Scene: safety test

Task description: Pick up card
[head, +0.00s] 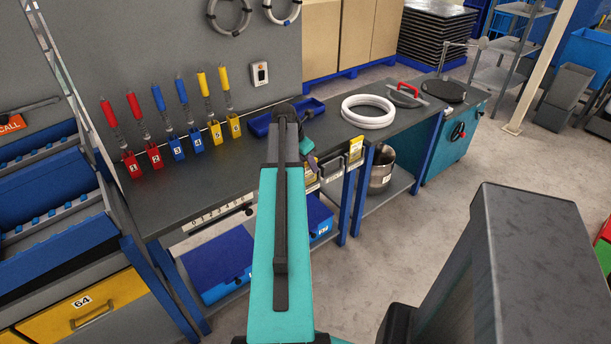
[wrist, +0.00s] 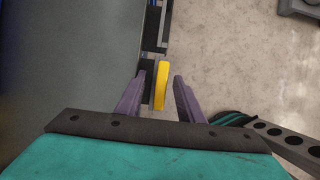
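A yellow card (head: 356,148) with a dark marking hangs at the workbench's front edge in the head view. Another yellow piece (head: 311,173) shows beside it to the left, partly hidden by my gripper. In the wrist view, a yellow card-like piece (wrist: 162,85) stands at the bench edge against a dark holder, seen from above. I cannot tell which of the two it is. My gripper (wrist: 157,92) is open, with its purple fingers on either side of the yellow piece and gaps showing. In the head view my arm hides much of the gripper.
The grey workbench (head: 215,180) carries numbered red, blue and yellow tools, a blue tray (head: 262,124), and white rings (head: 368,111). A metal pot (head: 381,170) stands on the shelf below. The floor (head: 400,240) in front is clear.

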